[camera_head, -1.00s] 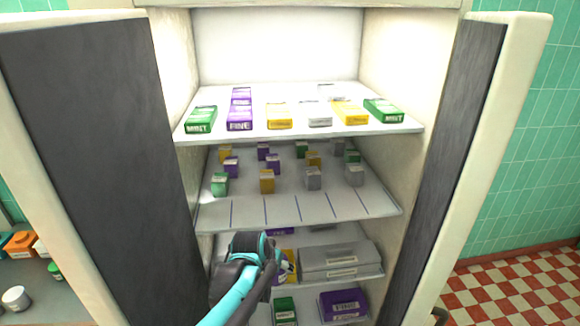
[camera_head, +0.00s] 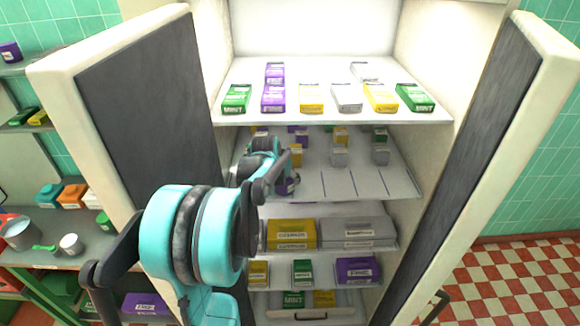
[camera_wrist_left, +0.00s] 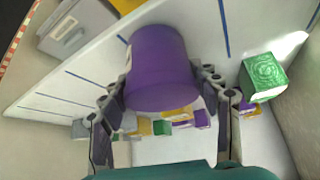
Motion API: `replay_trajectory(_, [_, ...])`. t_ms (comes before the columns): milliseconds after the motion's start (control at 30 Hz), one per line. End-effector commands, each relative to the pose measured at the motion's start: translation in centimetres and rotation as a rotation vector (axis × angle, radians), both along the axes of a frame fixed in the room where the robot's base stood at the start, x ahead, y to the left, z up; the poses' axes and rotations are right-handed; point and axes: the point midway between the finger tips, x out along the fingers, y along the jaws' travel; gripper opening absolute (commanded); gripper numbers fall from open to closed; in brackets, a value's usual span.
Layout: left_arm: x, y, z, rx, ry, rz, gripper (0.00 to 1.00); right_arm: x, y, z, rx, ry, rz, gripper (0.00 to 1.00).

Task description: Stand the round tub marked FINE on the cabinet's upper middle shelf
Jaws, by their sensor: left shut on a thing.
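The round purple tub (camera_wrist_left: 160,68) is between the fingers of my left gripper (camera_wrist_left: 162,88) in the left wrist view, gripped by its sides. I cannot tell whether the tub touches the shelf. This shelf has blue lines along its front. My right gripper is not in view.
A green box (camera_wrist_left: 264,77) stands close beside the gripper in the wrist view. Yellow, purple and grey boxes stand farther back. The top shelf (camera_head: 335,117) above carries a row of boxes. Both cabinet doors (camera_head: 150,100) stand open. The shelf's front right is clear.

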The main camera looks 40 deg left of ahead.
Motion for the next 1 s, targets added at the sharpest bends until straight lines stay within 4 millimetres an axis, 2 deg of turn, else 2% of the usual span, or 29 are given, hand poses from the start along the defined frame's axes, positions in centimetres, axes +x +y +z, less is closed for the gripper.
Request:
replay_trajectory(167, [1.5, 0.6, 0.0, 0.001, 0.0, 0.0, 0.3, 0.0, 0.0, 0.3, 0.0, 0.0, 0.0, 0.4])
replay_trajectory(433, [5.2, 2.0, 0.1, 0.001, 0.0, 0.001, 0.3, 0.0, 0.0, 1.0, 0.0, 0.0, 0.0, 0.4])
replay_trajectory(533, [5.0, 1.9, -0.1, 0.001, 0.0, 0.001, 0.3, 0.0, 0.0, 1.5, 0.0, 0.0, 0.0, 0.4])
replay_trajectory(900, [4.9, 1.9, -0.8, 0.001, 0.0, 0.001, 0.3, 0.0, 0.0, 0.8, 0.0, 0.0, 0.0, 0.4])
replay_trajectory(933, [4.9, 1.9, -0.7, 0.001, 0.0, 0.001, 0.7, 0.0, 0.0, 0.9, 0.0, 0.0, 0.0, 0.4])
replay_trajectory(1000, [4.9, 1.9, -0.6, 0.001, 0.0, 0.001, 0.83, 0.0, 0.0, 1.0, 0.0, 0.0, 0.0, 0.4])
